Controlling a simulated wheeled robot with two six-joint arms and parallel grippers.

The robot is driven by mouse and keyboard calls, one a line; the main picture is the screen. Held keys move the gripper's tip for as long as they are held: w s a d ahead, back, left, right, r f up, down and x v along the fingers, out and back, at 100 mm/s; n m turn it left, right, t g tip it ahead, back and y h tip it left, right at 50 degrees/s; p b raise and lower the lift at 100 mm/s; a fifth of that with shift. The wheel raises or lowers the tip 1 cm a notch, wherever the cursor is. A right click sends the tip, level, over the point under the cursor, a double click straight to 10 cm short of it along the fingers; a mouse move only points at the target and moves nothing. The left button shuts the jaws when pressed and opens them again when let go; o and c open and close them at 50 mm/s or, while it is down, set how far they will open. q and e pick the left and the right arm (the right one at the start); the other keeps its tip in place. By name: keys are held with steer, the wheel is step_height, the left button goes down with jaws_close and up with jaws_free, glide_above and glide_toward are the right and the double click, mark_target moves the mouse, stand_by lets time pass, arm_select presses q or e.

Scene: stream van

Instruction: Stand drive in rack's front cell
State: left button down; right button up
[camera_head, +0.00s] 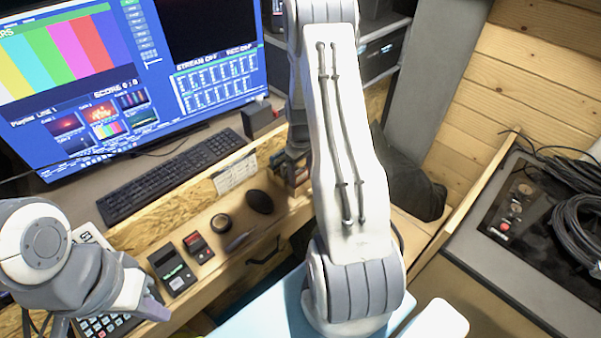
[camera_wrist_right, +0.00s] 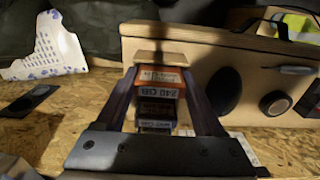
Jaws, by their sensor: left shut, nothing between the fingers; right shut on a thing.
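My right gripper (camera_wrist_right: 160,85) is shut on an orange-edged drive (camera_wrist_right: 160,77) labelled 240 GB, seen between its fingers in the right wrist view. Darker labelled drives (camera_wrist_right: 156,108) show below it, close together. A pale wooden piece (camera_wrist_right: 158,58), apparently part of the rack, lies just beyond the fingertips. I cannot tell whether the held drive is inside a cell or touching the rack. In the head view, the rack and drives (camera_head: 292,172) show small beside my right arm, which hides much of them. My left gripper (camera_head: 152,304) is shut and empty at lower left, away from the rack.
A keyboard (camera_head: 170,178) lies below the large monitor (camera_head: 130,70). Coiled cables (camera_head: 580,225) lie at right.

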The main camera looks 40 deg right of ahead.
steer(key=o, duration=1.4)
steer(key=shift+o, duration=0.2)
step_height(320, 180, up, 10)
steer(key=shift+f+b, duration=0.1)
steer(key=shift+b, duration=0.55)
steer(key=shift+r, duration=0.35)
steer(key=shift+a, duration=0.2)
steer(key=s+a+r+n, duration=0.2)
steer(key=a+r, duration=0.2)
steer(key=a, duration=0.7)
steer(key=s+a+r+n, duration=0.1)
steer(key=s+a+r, duration=0.15)
steer(key=a, duration=0.95)
steer(key=s+a+r+n, duration=0.1)
steer(key=s+a, duration=0.4)
steer(key=s, duration=0.3)
steer(key=s+a+r+n+y, duration=0.1)
steer(key=s+a+r+n, duration=0.1)
steer(key=s+a, duration=0.3)
steer(key=s, duration=0.3)
steer(key=shift+s+a, duration=0.25)
steer(key=shift+a, duration=0.05)
